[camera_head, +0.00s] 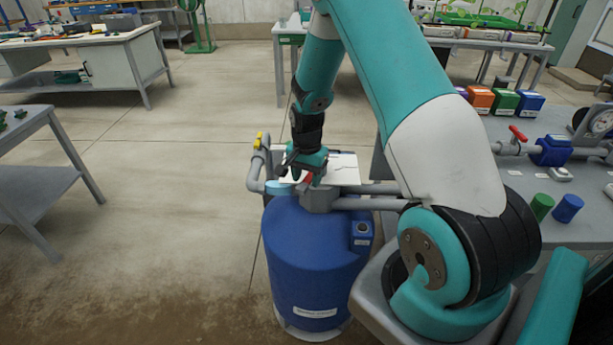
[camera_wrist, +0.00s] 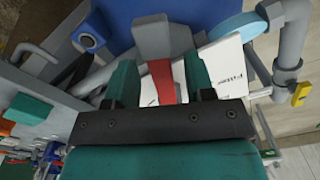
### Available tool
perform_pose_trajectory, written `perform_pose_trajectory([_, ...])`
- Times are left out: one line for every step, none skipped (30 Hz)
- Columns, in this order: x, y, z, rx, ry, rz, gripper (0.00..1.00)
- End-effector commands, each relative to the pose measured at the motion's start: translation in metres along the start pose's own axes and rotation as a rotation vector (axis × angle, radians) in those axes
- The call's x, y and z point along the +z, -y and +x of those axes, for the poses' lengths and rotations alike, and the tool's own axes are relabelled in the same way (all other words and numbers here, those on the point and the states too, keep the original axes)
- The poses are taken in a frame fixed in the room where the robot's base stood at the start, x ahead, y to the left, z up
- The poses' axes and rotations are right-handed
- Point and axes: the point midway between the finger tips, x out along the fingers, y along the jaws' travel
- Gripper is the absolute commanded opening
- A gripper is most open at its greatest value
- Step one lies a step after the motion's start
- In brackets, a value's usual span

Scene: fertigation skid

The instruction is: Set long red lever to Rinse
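The long red lever (camera_wrist: 162,80) rises from a grey valve body (camera_wrist: 152,38) in the wrist view. A small red part of it also shows under my gripper in the head view (camera_head: 308,179). My gripper (camera_wrist: 160,72) is open, with one teal finger on each side of the lever and a visible gap at both sides. In the head view my gripper (camera_head: 305,165) is just above the valve on the blue tank. A white label plate (camera_wrist: 226,70) lies behind the lever. Its print is too small to read surely, and part of the plate is hidden by a finger.
The blue tank (camera_head: 315,258) stands below the valve, with grey pipes (camera_head: 368,203) running from it. A yellow lever (camera_head: 259,140) sits on the pipe at left. A bench at right carries another red-handled valve (camera_head: 518,134) and colored boxes (camera_head: 504,101).

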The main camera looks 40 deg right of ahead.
Motion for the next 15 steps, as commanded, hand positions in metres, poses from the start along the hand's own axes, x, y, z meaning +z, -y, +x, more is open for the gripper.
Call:
perform_pose_trajectory([0.0,0.0,0.0,0.0,0.0,-0.001,0.49])
perform_pose_trajectory([0.0,0.0,0.0,0.0,0.0,-0.001,0.49])
perform_pose_trajectory([0.0,0.0,0.0,0.0,0.0,-0.001,0.49])
perform_pose_trajectory([0.0,0.0,0.0,0.0,0.0,-0.001,0.49])
perform_pose_trajectory([0.0,0.0,0.0,0.0,0.0,-0.001,0.49])
perform_pose_trajectory([0.0,0.0,0.0,0.0,0.0,-0.001,0.49])
perform_pose_trajectory([0.0,0.0,-0.001,-0.001,-0.001,-0.001,0.49])
perform_pose_trajectory([0.0,0.001,-0.003,-0.001,-0.001,-0.001,0.49])
perform_pose_trajectory([0.0,0.001,-0.005,-0.002,-0.002,-0.001,0.49])
perform_pose_trajectory([0.0,0.001,-0.009,-0.002,-0.002,-0.001,0.49])
perform_pose_trajectory([0.0,0.001,-0.012,-0.003,-0.003,-0.001,0.49])
perform_pose_trajectory([-0.001,0.001,-0.019,-0.004,-0.003,-0.001,0.49])
perform_pose_trajectory([-0.001,0.001,-0.025,-0.004,-0.004,-0.001,0.49])
perform_pose_trajectory([0.0,0.001,-0.031,-0.004,-0.004,-0.001,0.49])
perform_pose_trajectory([-0.001,0.001,-0.04,-0.005,-0.005,-0.001,0.49])
